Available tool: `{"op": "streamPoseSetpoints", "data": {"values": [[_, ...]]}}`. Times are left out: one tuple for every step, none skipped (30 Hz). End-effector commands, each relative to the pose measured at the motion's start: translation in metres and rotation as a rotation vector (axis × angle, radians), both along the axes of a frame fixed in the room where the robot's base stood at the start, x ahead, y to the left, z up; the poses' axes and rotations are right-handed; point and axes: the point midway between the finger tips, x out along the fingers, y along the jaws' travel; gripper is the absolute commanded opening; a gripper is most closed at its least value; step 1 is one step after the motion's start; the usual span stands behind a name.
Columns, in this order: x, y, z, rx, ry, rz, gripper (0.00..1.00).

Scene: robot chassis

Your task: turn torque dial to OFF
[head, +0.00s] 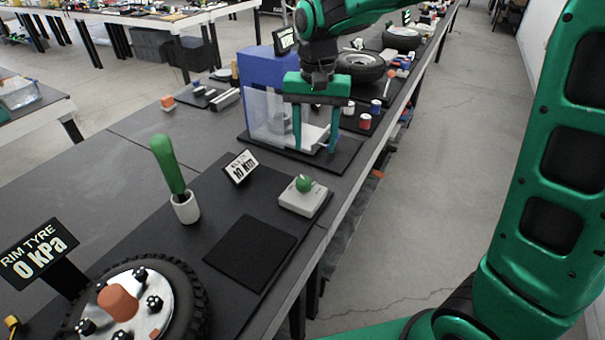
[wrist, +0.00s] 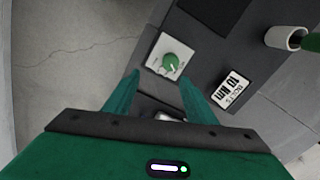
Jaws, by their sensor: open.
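The torque dial (head: 304,184) is a green knob on a pale square box near the bench's right edge. The dial (wrist: 171,63) also shows in the wrist view, ahead of the fingertips, with a light pointer mark on it. Its printed labels are too small to read. My gripper (head: 315,146) is open and empty, its fingers pointing down, beyond the dial in the head view and apart from it. In the wrist view my gripper (wrist: 161,80) has its two green fingers spread, with the dial box beyond their tips.
A sign reading 10 Nm (head: 241,167) stands left of the dial. A green-handled tool stands in a white cup (head: 186,207). A black square pad (head: 250,252) lies in front. A clear-walled box (head: 265,118) is beside my gripper. A wheel (head: 190,300) lies nearer, by a 0 kPa sign (head: 38,252).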

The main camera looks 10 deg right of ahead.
Motion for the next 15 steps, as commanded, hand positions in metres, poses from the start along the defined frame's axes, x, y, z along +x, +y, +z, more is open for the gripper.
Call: {"op": "streamPoseSetpoints", "data": {"values": [[0.004, 0.013, -0.002, 0.0, 0.001, 0.009, 0.51], [0.005, 0.017, -0.003, 0.001, 0.001, 0.01, 0.51], [0.006, 0.022, -0.004, 0.002, 0.002, 0.012, 0.51], [0.007, 0.025, -0.005, 0.002, 0.002, 0.013, 0.51], [0.007, 0.026, -0.006, 0.002, 0.002, 0.013, 0.51], [0.007, 0.027, -0.008, 0.002, 0.003, 0.013, 0.51], [0.007, 0.027, -0.01, 0.002, 0.003, 0.013, 0.51], [0.007, 0.027, -0.013, 0.002, 0.003, 0.012, 0.51], [0.007, 0.026, -0.018, 0.002, 0.003, 0.012, 0.51], [0.007, 0.026, -0.022, 0.001, 0.004, 0.012, 0.51], [0.007, 0.026, -0.026, 0.002, 0.003, 0.012, 0.51], [0.006, 0.026, -0.033, 0.002, 0.005, 0.012, 0.51], [0.006, 0.026, -0.039, 0.001, 0.005, 0.012, 0.51], [0.007, 0.026, -0.044, 0.001, 0.005, 0.012, 0.51], [0.007, 0.026, -0.051, 0.002, 0.005, 0.012, 0.51]]}}
